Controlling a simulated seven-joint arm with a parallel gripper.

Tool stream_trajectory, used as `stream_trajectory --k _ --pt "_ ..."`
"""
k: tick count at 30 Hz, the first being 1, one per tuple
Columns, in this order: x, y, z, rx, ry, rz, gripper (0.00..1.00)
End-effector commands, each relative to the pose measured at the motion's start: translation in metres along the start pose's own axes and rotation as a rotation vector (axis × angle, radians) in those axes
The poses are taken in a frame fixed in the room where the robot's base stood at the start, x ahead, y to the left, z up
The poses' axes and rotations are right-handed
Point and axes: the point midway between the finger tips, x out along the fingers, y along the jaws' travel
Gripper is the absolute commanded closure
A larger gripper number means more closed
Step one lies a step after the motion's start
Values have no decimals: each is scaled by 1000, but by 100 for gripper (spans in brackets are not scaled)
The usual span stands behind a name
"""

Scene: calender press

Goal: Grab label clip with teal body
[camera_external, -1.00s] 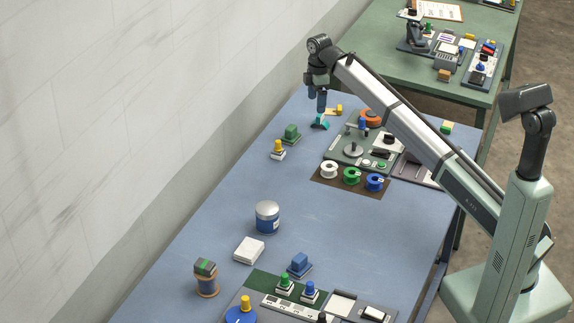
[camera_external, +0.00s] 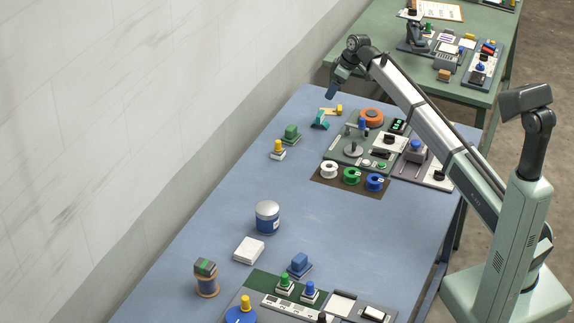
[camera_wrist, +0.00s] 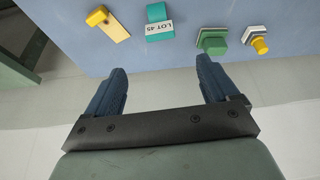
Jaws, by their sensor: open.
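The label clip with a teal body (camera_external: 320,121) stands on the blue table near its far left edge. In the wrist view the teal clip (camera_wrist: 158,22) is at the top centre, with a white tag reading "LOT 45". My gripper (camera_external: 332,92) is raised above and behind the clip, apart from it. In the wrist view my gripper (camera_wrist: 164,80) shows two spread blue fingers with nothing between them; the clip lies beyond the fingertips.
A yellow clip (camera_wrist: 108,22) lies left of the teal one. A green block (camera_wrist: 212,42) and a yellow knob piece (camera_wrist: 258,42) are to its right. A panel with an orange disc (camera_external: 371,117) is nearby.

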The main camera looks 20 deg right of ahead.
Motion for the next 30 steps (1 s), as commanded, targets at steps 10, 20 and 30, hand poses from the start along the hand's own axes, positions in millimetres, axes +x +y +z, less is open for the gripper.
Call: stream_trajectory --k 10,20,30 --pt "42 0 0 2 -3 -1 13" --pt "84 0 1 1 -3 0 13" --pt "112 -1 3 1 -4 -1 13"
